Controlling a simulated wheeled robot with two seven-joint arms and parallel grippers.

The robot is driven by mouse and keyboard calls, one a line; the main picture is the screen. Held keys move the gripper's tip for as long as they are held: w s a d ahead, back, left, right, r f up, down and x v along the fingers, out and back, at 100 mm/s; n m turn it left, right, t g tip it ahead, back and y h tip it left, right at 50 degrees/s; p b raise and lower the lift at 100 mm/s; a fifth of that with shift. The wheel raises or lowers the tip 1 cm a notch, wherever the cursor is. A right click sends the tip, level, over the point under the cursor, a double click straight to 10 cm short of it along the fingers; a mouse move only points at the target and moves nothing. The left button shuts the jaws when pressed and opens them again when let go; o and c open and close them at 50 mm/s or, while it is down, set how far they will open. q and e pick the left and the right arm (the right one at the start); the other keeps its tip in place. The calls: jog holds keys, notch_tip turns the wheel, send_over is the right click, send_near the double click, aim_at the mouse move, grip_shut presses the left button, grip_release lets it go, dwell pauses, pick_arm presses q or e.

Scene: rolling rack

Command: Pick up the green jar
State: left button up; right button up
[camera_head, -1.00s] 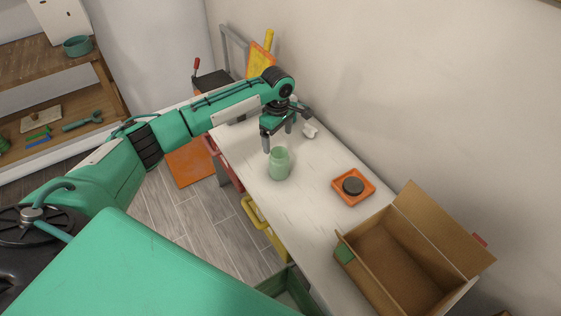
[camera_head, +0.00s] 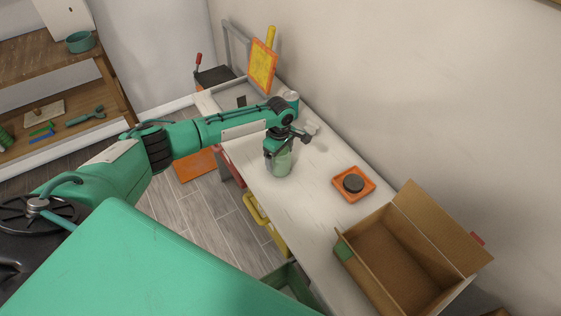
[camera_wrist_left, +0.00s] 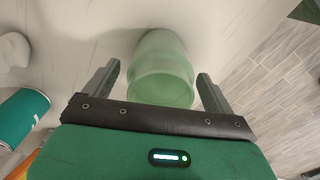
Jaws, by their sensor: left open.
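The pale green, translucent jar (camera_head: 281,164) stands upright on the white worktop (camera_head: 300,212). My left gripper (camera_head: 279,157) is over the jar in the head view, and its hand hides part of the jar's top. In the left wrist view the jar (camera_wrist_left: 161,70) lies between the two open fingers of my left gripper (camera_wrist_left: 158,88), with a gap on each side. The right gripper is not in view.
An orange tray (camera_head: 369,195) with a dark round thing (camera_head: 353,184) sits to the right of the jar. An open cardboard box (camera_head: 450,225) stands at the near right. A white object (camera_head: 311,128) is close behind the gripper. A teal cylinder (camera_wrist_left: 22,112) shows in the wrist view.

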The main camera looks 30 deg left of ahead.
pick_arm(q)
jog(key=c, duration=1.2)
jog(key=shift+r, duration=0.1)
